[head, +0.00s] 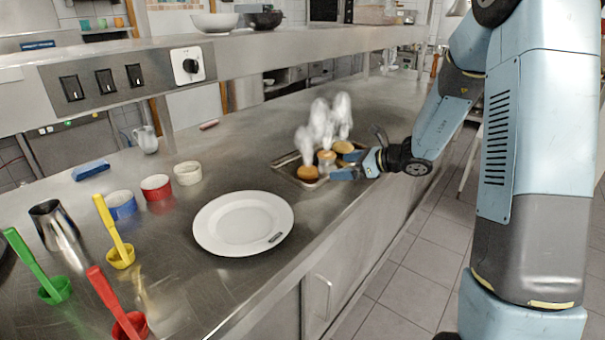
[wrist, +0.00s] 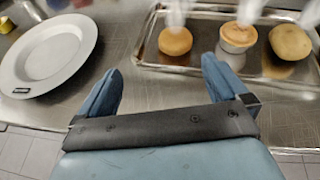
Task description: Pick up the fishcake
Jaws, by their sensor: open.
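Three round browned pieces sit at a shallow metal tray (head: 284,160), with white steam above them; I cannot tell for sure which is the fishcake. In the wrist view, the left one is a small golden-brown round (wrist: 175,41) lying on the tray. The right one (wrist: 290,42) is larger, paler and speckled. My gripper (head: 352,168) is at the tray's right edge in the head view.
A white plate (head: 243,222) lies left of the tray on the steel counter. Small bowls, including a red one (head: 156,187), and coloured scoops stand further left. A shelf (head: 285,50) runs above the counter's back. The counter behind the tray is mostly clear.

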